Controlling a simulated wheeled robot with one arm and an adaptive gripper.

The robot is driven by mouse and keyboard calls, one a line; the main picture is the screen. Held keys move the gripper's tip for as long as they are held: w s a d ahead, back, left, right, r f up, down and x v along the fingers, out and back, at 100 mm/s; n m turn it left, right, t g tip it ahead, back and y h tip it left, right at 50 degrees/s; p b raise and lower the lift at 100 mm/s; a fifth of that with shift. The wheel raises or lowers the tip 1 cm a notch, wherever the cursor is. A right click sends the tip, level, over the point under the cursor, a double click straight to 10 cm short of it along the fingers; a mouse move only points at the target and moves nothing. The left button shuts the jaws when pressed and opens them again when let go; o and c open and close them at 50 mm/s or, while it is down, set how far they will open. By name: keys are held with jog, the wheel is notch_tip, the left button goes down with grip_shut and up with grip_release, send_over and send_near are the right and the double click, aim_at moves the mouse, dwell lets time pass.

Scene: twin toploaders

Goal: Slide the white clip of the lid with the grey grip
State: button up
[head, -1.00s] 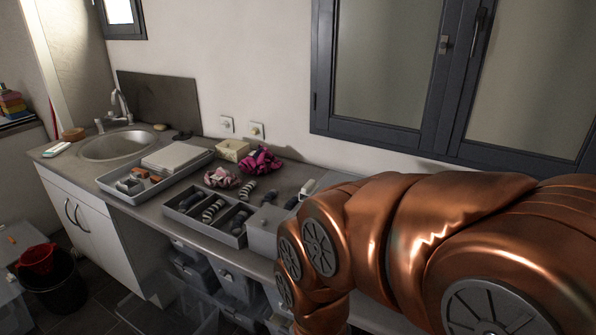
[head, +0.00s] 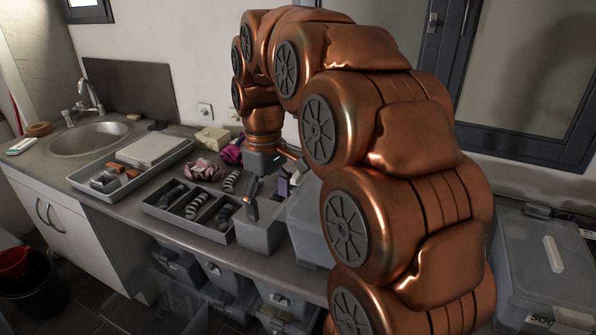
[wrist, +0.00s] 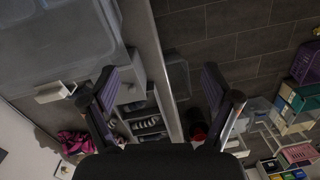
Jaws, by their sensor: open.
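A translucent grey box (head: 510,292) with a pale lid (head: 530,230) stands at the right in the head view, with a white bar (head: 553,254) on its top. Another pale grey box (head: 304,226) is partly hidden behind my arm. In the wrist view a large translucent lid (wrist: 60,45) fills the upper left, with a white block (wrist: 60,91) by its lower edge. I cannot tell which lid has the grey grip. My gripper (head: 268,196) is open and empty above the counter, left of the middle box. Its spread fingers (wrist: 160,78) show in the wrist view, right of the white block.
A divided tray (head: 195,236) of rolled socks and a grey tray (head: 88,188) with a white board lie left of my gripper. Pink and magenta scrunchies (head: 203,168) lie behind. The sink (head: 90,140) is far left. Bins (head: 230,285) stand under the counter.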

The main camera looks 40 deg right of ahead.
jog(key=w+d+r+n, duration=0.1)
jog(key=w+d+r, duration=0.1)
jog(key=w+d, duration=0.55)
jog(key=n, duration=0.1)
send_near(297, 180)
jog(key=shift+w+d+f+t, duration=0.2)
jog(key=shift+w+d, duration=0.1)
jog(key=shift+d, duration=0.1)
jog(key=shift+w+d+f+t, duration=0.15)
jog(key=shift+w+d+t, duration=0.1)
jog(key=shift+d, duration=0.1)
jog(key=shift+f+p, duration=0.7)
jog(key=shift+f, duration=3.2)
